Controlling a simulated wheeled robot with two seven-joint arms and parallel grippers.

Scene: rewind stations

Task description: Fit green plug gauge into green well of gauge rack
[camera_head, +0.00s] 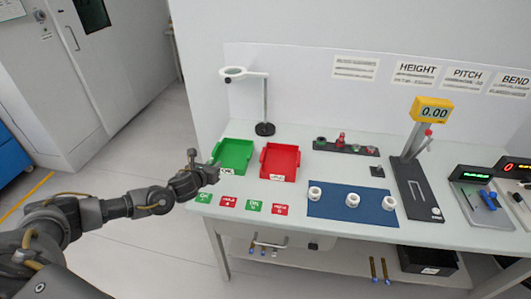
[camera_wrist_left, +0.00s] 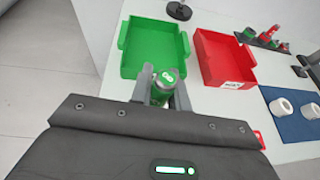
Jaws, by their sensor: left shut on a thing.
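My left gripper (camera_head: 204,162) is shut on the green plug gauge, in the air at the front left of the bench, near the green tray. In the left wrist view the fingers hold the green plug gauge (camera_wrist_left: 164,84), which has a pale metallic top end. The gauge is hard to make out in the head view. The black gauge rack (camera_head: 362,151) lies at the back of the bench, right of the red tray. Its green well (camera_head: 320,142) is at the left end, beside a red piece (camera_head: 340,139). The gripper is well left of the rack. My right gripper is not in view.
A green tray (camera_head: 217,149) and a red tray (camera_head: 295,166) lie between gripper and rack. A lamp-like ring stand (camera_head: 265,105) rises behind them. A blue mat (camera_head: 330,211) with white rings lies in front; a height gauge (camera_head: 415,170) stands right.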

